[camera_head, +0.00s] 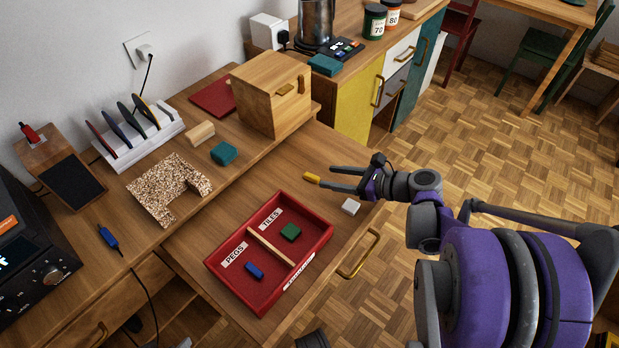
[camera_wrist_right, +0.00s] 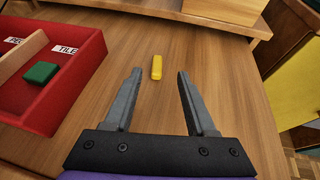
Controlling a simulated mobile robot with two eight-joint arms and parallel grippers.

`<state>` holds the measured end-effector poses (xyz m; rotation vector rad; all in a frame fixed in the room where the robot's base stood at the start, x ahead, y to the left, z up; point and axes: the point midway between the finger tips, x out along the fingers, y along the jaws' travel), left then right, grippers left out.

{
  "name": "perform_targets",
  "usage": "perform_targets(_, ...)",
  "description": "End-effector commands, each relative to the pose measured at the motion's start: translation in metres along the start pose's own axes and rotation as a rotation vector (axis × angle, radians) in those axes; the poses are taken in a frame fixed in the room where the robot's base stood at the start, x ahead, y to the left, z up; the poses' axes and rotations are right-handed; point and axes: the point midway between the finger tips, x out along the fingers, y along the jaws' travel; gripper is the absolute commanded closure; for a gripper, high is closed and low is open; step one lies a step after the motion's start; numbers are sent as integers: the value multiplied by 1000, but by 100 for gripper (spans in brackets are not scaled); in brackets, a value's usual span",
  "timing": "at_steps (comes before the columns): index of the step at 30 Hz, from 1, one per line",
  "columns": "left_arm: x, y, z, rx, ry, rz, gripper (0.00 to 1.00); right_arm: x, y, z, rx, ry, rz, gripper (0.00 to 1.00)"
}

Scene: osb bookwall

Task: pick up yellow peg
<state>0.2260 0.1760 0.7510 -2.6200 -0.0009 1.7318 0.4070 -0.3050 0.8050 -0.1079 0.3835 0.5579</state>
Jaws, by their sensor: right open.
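The yellow peg (camera_head: 312,179) lies on the wooden drawer surface, to the right of the red tray (camera_head: 320,222). In the right wrist view the yellow peg (camera_wrist_right: 156,67) lies just beyond the fingertips, roughly centred between them and not touched. My right gripper (camera_head: 332,180) is open and empty, low over the wood, with its fingers pointing at the peg; it also shows in the right wrist view (camera_wrist_right: 158,73). My left gripper cannot be made out in the head view.
The red tray has PEGS and TILES sections, holding a blue peg (camera_head: 254,271) and a green tile (camera_head: 291,232). A white tile (camera_head: 351,206) lies near the drawer's front edge, close to my right gripper. A wooden box (camera_head: 262,95) stands on the desk behind.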

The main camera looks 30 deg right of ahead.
Motion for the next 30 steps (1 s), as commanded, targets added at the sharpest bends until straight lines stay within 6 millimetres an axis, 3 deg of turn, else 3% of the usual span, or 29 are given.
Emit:
perform_targets(8, 6, 0, 2, 0, -2, 0, 27, 26, 2, 0, 0, 0, 3, 44)
perform_targets(15, 14, 0, 5, 0, -5, 0, 27, 61, 4, 2, -1, 1, 2, 44)
perform_targets(25, 15, 0, 6, 0, -5, 0, 27, 67, 3, 3, -1, 1, -1, 44)
perform_targets(30, 15, 0, 6, 0, -5, 0, 27, 67, 3, 3, -1, 1, -1, 74)
